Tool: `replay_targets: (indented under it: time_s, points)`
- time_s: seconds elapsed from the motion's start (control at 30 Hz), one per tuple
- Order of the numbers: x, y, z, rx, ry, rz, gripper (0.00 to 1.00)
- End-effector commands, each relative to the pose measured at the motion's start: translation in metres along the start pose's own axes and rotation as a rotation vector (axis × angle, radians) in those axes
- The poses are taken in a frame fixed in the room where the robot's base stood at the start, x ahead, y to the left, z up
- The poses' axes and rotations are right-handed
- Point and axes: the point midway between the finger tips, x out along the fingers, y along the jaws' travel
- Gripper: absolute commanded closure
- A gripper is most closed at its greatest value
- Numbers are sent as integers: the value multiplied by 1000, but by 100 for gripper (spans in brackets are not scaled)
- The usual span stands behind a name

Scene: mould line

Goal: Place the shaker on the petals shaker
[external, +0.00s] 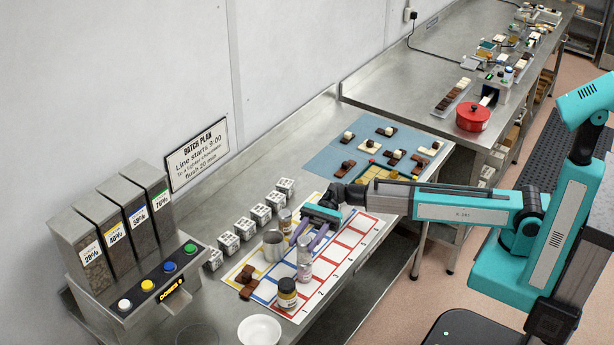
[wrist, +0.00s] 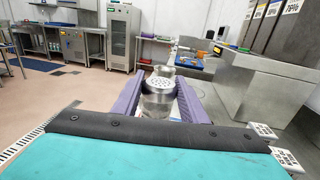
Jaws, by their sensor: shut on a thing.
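My gripper (external: 308,237) is shut on a shaker (wrist: 158,96) with a perforated metal lid and a clear body, upright between the purple fingers (wrist: 129,96). In the external view a clear shaker shape (external: 304,258) stands at the fingertips, with pinkish contents or markings low down. I cannot tell whether this is one shaker or the held one directly above the petals shaker. The fingers partly hide its upper part.
A metal cup (external: 273,245) stands close left of the fingers, with an amber jar (external: 286,222) behind. A dark jar with a yellow label (external: 287,294) stands nearer the camera. Brown blocks (external: 248,286), white cubes (external: 245,229) and a bowl (external: 260,331) are around. The red-lined grid (external: 350,237) is largely clear.

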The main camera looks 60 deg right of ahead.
Motion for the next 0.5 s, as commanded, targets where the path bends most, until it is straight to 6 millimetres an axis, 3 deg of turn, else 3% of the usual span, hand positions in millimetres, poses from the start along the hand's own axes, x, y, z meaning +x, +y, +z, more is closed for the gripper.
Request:
replay_targets:
  time_s: [0.3,0.33,0.43,0.5]
  points:
    - [0,0,-4,0,0,0,86]
    - [0,0,-3,0,0,0,58]
    - [0,0,-3,0,0,0,42]
    - [0,0,-3,0,0,0,42]
